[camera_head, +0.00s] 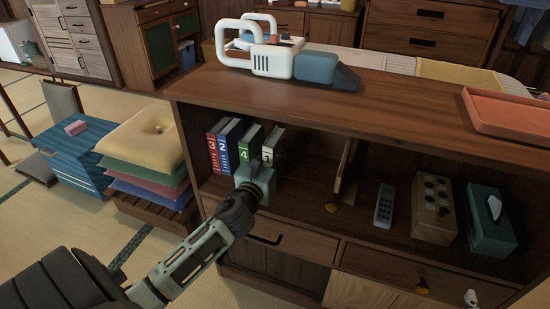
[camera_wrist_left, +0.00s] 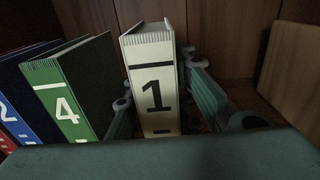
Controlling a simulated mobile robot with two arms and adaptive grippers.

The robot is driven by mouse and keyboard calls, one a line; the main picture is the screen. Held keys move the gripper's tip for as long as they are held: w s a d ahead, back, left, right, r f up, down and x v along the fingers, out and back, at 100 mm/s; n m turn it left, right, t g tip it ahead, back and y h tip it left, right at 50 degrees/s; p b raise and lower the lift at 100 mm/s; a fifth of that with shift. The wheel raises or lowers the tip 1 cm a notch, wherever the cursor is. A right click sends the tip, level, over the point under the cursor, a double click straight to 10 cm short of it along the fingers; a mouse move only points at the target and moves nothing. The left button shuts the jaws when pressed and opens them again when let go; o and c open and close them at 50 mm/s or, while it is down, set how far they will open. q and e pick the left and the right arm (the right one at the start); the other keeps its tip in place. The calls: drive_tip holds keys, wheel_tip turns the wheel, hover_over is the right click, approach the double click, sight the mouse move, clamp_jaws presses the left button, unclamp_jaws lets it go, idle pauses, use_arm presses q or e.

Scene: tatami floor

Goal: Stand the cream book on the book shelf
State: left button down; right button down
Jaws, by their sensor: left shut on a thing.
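The cream book (camera_wrist_left: 158,88), marked 1, stands upright between the fingers of my left gripper (camera_wrist_left: 165,95) in the left wrist view. In the head view the cream book (camera_head: 268,154) is at the right end of the row of books, partly hidden by my left gripper (camera_head: 262,172). The left gripper is shut on it, inside the book shelf (camera_head: 300,205). A green book (camera_head: 247,143) marked 4 stands just left of it, with a narrow gap in the left wrist view. Whether the cream book's base touches the shelf board is hidden.
A blue book (camera_head: 226,142) and a red book (camera_head: 213,147) stand further left. A wooden divider (camera_head: 342,168), a remote (camera_head: 384,205), a beige box (camera_head: 433,207) and a tissue box (camera_head: 489,222) occupy the shelf rightward. The board between my gripper and the divider is clear.

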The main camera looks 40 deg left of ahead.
use_arm(q)
drive_tip(key=shift+w+f, duration=0.15)
drive_tip(key=shift+w, duration=0.05)
use_arm(e)
drive_tip(key=shift+w+a+r+t+y, duration=0.15)
drive_tip(key=shift+r+t, duration=0.1)
drive_tip(key=shift+r, duration=0.2)
drive_tip(key=shift+w+a+r+t+y, duration=0.15)
drive_tip(key=shift+r+t, duration=0.15)
drive_tip(key=shift+r, duration=0.2)
drive_tip(key=shift+w+r+t, duration=0.15)
drive_tip(key=shift+r+t, duration=0.1)
drive_tip(key=shift+r, duration=0.2)
drive_tip(key=shift+r, duration=0.1)
use_arm(q)
drive_tip(key=c, duration=1.5)
unclamp_jaws()
drive_tip(key=shift+f, duration=0.15)
use_arm(e)
drive_tip(key=shift+r, duration=0.1)
